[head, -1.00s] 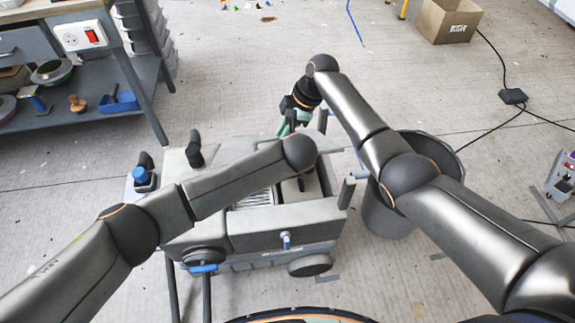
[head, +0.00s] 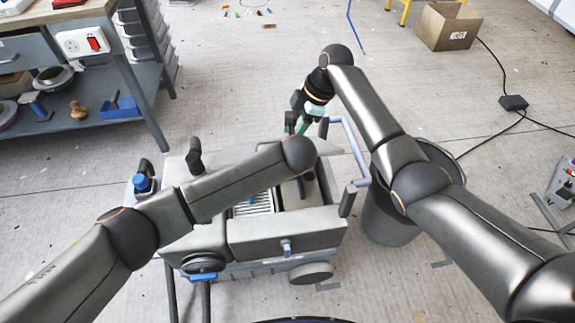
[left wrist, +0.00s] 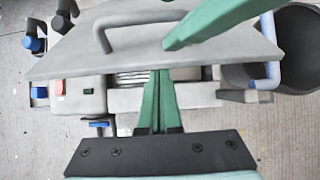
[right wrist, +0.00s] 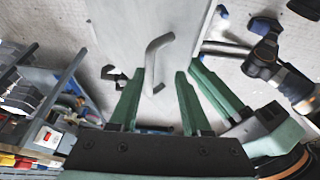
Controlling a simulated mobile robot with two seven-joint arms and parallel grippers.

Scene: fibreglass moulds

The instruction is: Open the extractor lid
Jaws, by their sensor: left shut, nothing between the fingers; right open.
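The extractor (head: 285,235) is a grey wheeled box with an open top showing a striped grille (head: 255,204). Its grey lid (left wrist: 165,64) stands raised and tilted in the left wrist view, with a bar handle (left wrist: 125,20). The lid (right wrist: 118,25) and curved handle (right wrist: 155,55) also face my right wrist camera. My right gripper (right wrist: 158,76) is open, its fingers on either side of the handle's lower part; I cannot tell if they touch it. My left gripper (left wrist: 160,75) is shut and empty at the lid's lower edge, above the opening. My left forearm hides much of the lid in the head view.
A grey bin (head: 390,222) stands close to the right of the extractor. A bluish tube handle (head: 350,145) rises at its back right. A workbench (head: 130,70) is at the back left. A cardboard box (head: 448,28) and cable lie at the back right, with open floor between.

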